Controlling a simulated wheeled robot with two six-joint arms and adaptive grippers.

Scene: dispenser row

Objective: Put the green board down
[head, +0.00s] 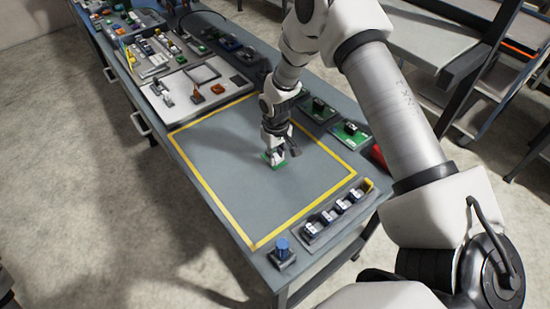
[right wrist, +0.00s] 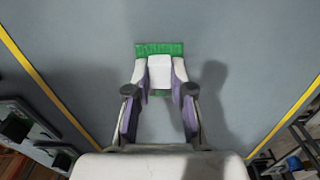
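The green board (head: 272,160) is inside the yellow-outlined area of the grey table, at or just above its surface; I cannot tell if it touches. In the right wrist view the board (right wrist: 160,48) shows as a green strip beyond the fingertips, with a white block (right wrist: 160,72) on it. My right gripper (head: 274,154) points down over the board. Its fingers (right wrist: 159,80) are shut on the white block, and they hide part of the board. My left gripper is not in view.
The yellow-outlined area (head: 225,180) is otherwise clear. Two more green boards with black parts (head: 350,133) lie along its right side. A tray of several small parts (head: 338,215) and a blue-topped item (head: 283,250) stand at the near end. A white panel (head: 180,105) lies beyond.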

